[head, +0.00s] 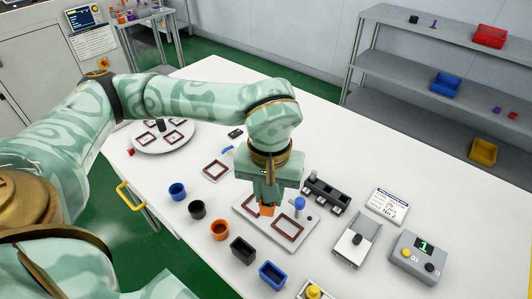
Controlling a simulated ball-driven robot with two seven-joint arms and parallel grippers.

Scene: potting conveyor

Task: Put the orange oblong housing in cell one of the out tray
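The orange oblong housing (266,211) is at the fingertips of my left gripper (268,202), which appears shut on it. Its upper part is hidden by the fingers. It is over the left cell of a pale tray (275,242) with two brown-framed cells. The gripper covers part of that cell, and I cannot tell whether the housing touches the tray floor. The right cell frame looks empty. My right gripper is not in view.
Blue (177,191), black (197,209) and orange (219,229) round cups stand left of the tray. Black (243,250) and blue (272,275) oblong housings stand in front. A dark block (327,196), slide fixture (352,241) and button box (416,258) are right. A round turntable (150,142) is back left.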

